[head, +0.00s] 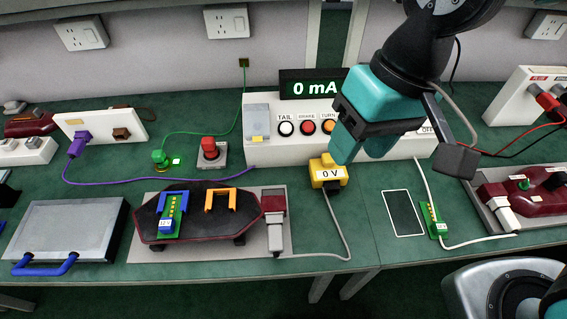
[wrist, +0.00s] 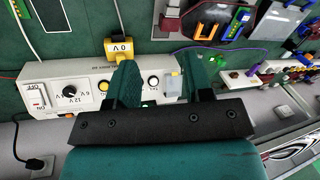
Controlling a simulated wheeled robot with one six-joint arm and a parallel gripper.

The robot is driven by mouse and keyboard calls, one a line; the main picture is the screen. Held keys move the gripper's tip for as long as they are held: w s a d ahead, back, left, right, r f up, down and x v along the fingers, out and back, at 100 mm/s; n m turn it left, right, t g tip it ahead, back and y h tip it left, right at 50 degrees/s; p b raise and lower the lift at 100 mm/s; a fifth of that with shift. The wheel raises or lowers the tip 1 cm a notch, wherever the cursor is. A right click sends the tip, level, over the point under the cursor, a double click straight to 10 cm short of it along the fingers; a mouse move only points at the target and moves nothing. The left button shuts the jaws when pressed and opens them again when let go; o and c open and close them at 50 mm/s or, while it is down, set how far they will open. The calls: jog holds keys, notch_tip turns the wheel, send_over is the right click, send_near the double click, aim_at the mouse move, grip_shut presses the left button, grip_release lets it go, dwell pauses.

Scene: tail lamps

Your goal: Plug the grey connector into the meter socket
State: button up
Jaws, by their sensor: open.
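A yellow meter marked 0 V (head: 322,169) stands in front of the white control box; it also shows in the wrist view (wrist: 118,48). A dark grey connector (head: 333,187) sits against the meter's near side, with a grey cable running from it towards the lamp board. The connector shows at the meter's upper edge in the wrist view (wrist: 115,24). It appears seated there, but the socket itself is hidden. My gripper (head: 362,151) is open and empty, above and right of the meter, over the box's front. In the wrist view its fingers (wrist: 161,82) stand wide apart.
The white control box (head: 272,150) with buttons and a 0 mA display (head: 314,88) stands behind. The lamp board (head: 196,222) lies front left. A black pad (head: 404,213) and small green board (head: 434,220) lie right. Loose cables cross the green bench.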

aim_at(276, 248)
jog(key=a+f+m+h, duration=0.3)
jog(key=a+f+m, duration=0.1)
jog(key=a+f, duration=0.6)
jog(key=shift+t, duration=0.3)
jog(key=f, duration=0.5)
jog(key=f+p, duration=0.1)
jog(key=f, duration=0.5)
jog(key=a+f, duration=0.1)
jog(key=f, duration=0.5)
jog(key=shift+w, duration=0.1)
jog(key=shift+c, duration=0.2)
jog(key=shift+r, duration=0.1)
jog(key=c, duration=0.7)
jog(key=shift+c, duration=0.2)
jog(key=shift+s+p, duration=0.35)
jog(key=shift+s, duration=1)
jog(key=shift+s, duration=0.25)
